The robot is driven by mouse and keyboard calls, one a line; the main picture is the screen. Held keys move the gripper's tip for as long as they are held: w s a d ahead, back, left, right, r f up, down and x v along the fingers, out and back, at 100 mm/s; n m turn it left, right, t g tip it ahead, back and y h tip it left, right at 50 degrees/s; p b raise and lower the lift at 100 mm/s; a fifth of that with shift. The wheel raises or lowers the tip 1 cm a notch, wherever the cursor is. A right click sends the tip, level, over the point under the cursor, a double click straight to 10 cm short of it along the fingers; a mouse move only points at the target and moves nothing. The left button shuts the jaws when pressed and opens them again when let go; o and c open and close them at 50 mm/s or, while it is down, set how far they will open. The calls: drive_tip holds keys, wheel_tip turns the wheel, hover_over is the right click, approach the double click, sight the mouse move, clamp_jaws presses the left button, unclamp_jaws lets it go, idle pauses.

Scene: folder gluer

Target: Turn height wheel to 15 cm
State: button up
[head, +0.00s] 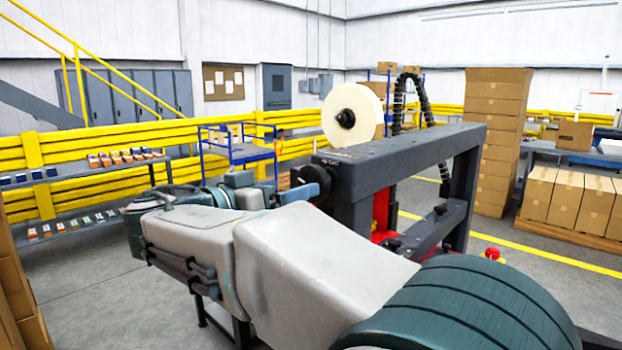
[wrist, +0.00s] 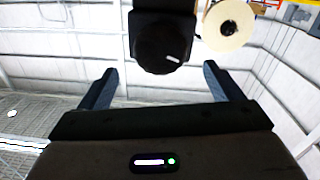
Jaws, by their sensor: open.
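The height wheel is a dark round knob (wrist: 163,50) with a short white mark on its lower right face in the wrist view. It sits on a dark block at the top middle. My gripper (wrist: 160,70) is open, with one blue-grey finger to the left and one to the right of the knob's lower edge. Clear space shows between each finger and the knob, and nothing is held. In the head view, the dark knob (head: 318,178) is at the near left end of the grey machine frame (head: 400,150), close to my gripper, which my arm partly hides. I cannot read a height scale.
A cream roll (head: 352,115) stands behind the frame, and it also shows in the wrist view (wrist: 229,25). A blue cart (head: 238,150) and a shelf of small boxes (head: 125,158) are to the left. Stacked cartons (head: 497,135) stand to the right. Open floor lies between.

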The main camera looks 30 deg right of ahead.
sight(313, 202)
drive_tip(key=p+x, duration=0.1)
drive_tip(key=x, duration=0.6)
drive_tip(key=shift+f, duration=0.1)
drive_tip(key=c, duration=1)
